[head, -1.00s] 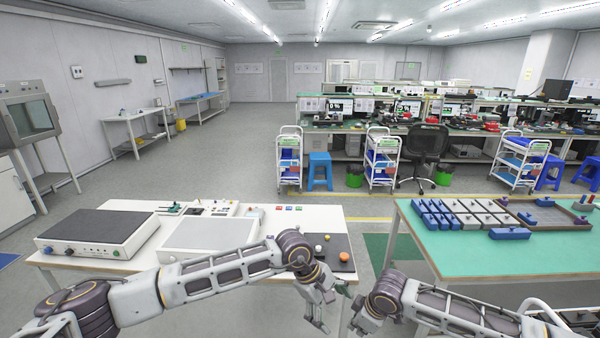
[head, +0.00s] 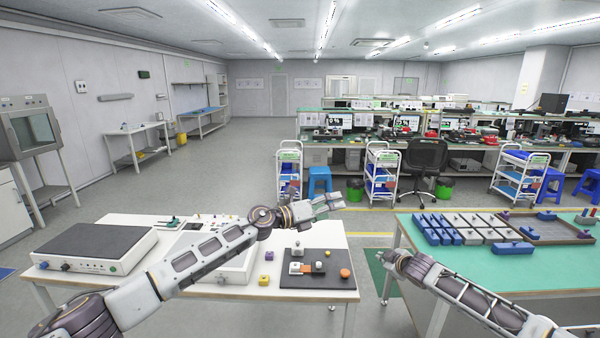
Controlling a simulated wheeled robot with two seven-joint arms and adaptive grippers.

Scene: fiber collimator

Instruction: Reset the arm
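My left arm reaches across the white table on the left. Its gripper (head: 328,204) is raised above the table's far right corner, pointing right. My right gripper (head: 386,257) is by the left edge of the green-topped table, with its arm coming from the lower right. Both grippers are small here, and the finger gap is not clear on either. I see nothing held in them. A dark pad (head: 315,281) on the white table bears a white piece (head: 297,251), an orange block and an orange round piece (head: 345,273). My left arm hides part of a light tray (head: 238,272).
The green-topped table (head: 470,265) holds several blue and grey boxes and a tray (head: 550,228). A gap of floor separates the tables. Carts and a chair stand behind.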

